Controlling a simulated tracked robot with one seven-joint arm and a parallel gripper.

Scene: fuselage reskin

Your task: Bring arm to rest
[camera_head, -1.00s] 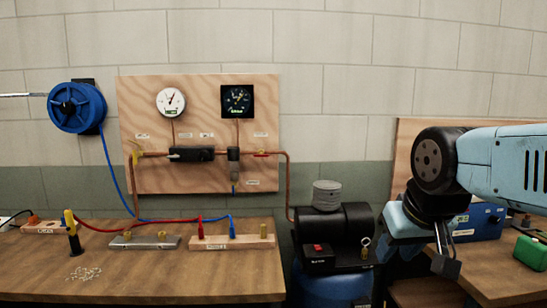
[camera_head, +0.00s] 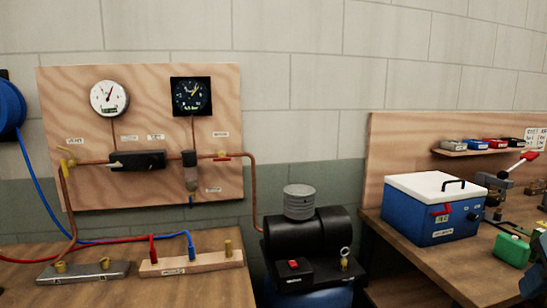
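Whether the gripper is open or shut is hidden from me.
A plywood gauge board (camera_head: 75,100) hangs on the wall above the left wooden bench (camera_head: 215,285). A black compressor (camera_head: 310,235) stands between the benches.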

